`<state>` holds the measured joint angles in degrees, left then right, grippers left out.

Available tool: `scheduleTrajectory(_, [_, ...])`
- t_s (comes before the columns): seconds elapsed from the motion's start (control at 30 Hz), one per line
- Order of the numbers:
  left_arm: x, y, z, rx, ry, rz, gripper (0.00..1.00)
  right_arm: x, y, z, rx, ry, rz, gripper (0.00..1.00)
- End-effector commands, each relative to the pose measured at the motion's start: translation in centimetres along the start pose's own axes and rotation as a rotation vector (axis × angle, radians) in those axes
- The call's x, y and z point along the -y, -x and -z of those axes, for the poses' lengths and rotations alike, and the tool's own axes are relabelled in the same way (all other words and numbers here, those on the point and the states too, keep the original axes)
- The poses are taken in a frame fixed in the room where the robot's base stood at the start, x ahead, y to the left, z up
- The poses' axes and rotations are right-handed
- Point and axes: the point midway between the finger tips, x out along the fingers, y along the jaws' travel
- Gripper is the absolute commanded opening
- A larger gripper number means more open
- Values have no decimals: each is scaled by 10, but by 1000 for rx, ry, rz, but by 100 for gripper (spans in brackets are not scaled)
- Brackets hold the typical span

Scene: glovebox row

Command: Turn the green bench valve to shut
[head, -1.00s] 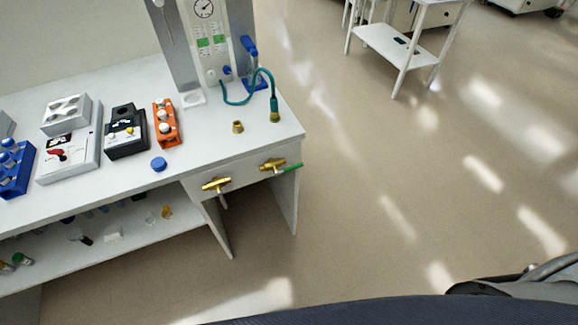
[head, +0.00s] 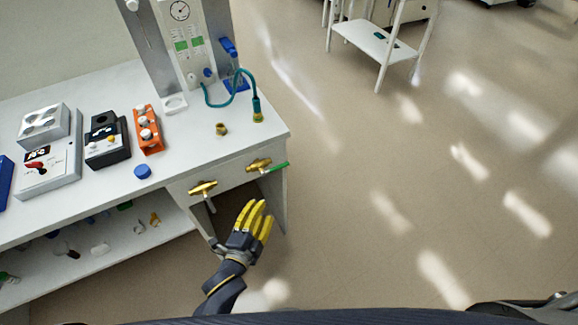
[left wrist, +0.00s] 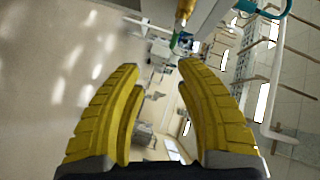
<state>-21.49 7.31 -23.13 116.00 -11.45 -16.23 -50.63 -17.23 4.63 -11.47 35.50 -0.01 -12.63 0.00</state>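The green bench valve has a brass body (head: 258,164) on the bench's front panel near its right end. Its green handle (head: 278,167) sticks out to the right, roughly level, along the panel. In the left wrist view the brass body (left wrist: 183,14) and green handle (left wrist: 174,40) show at the top, beyond the fingertips. My left gripper (head: 258,210) has yellow fingers, spread apart with nothing between them. It is below and in front of the valve, apart from it. My right gripper is not in view.
A second brass valve (head: 203,187) with a pale handle sits just left on the same panel. On the bench top stand a brass fitting (head: 221,129), a teal hose (head: 256,104) and a blue cap (head: 142,171).

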Motion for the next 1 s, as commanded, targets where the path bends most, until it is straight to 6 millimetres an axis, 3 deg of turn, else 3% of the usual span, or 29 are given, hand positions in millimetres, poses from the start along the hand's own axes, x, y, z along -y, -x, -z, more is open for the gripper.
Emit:
scheduleTrajectory(0.03, [16,2,6,-9,-53,28,35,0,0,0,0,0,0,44])
scheduleTrajectory(0.1, [26,3,9,-10,-121,45,35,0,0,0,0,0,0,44])
scheduleTrajectory(0.47, [25,-9,8,-4,-239,42,35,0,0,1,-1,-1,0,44])
scheduleTrajectory(1.0, [28,-102,8,-3,-236,41,35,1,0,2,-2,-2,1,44])
